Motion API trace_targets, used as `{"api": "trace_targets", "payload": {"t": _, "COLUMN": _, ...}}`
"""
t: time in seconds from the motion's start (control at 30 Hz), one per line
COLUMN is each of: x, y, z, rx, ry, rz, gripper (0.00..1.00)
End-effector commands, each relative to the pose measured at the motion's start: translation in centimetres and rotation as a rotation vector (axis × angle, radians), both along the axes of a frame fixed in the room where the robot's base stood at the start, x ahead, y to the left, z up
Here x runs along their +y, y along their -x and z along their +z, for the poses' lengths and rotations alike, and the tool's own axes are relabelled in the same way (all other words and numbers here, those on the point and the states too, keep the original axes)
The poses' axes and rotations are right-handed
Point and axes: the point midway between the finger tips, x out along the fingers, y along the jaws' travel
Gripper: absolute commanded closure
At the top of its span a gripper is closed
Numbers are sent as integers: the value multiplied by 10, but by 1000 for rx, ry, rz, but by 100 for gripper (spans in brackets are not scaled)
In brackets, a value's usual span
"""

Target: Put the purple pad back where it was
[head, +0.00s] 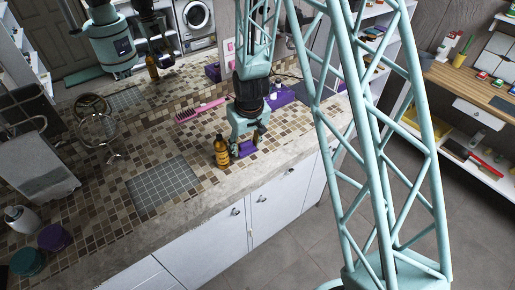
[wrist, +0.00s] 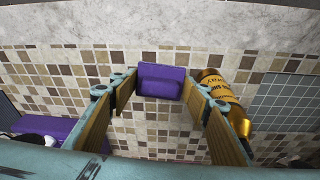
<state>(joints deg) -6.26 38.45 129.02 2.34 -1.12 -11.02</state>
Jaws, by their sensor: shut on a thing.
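The purple pad (head: 246,149) is a small block at the front part of the tiled counter. In the wrist view the pad (wrist: 161,80) sits between the fingertips of my gripper (wrist: 162,88). My gripper (head: 246,138) points down and is shut on the pad. I cannot tell whether the pad touches the counter. An amber bottle (head: 221,153) stands upright just left of the gripper. In the wrist view the bottle (wrist: 220,88) is close beside the right finger.
A grey grid mat (head: 163,186) lies left of the bottle. A pink brush (head: 201,110) and a purple tray (head: 279,100) with something pale lie farther back. A round metal-framed mirror (head: 98,128) stands at left. The counter's front edge is close to the gripper.

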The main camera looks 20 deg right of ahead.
Motion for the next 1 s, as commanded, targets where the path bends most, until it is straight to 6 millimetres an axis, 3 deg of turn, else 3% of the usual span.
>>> {"api": "trace_targets", "payload": {"t": 0.53, "x": 0, "y": 6, "z": 0, "rx": 21, "ry": 3, "rz": 5, "gripper": 68}}
{"api": "trace_targets", "payload": {"t": 1.0, "x": 3, "y": 27, "z": 1, "rx": 81, "ry": 10, "rz": 24, "gripper": 68}}
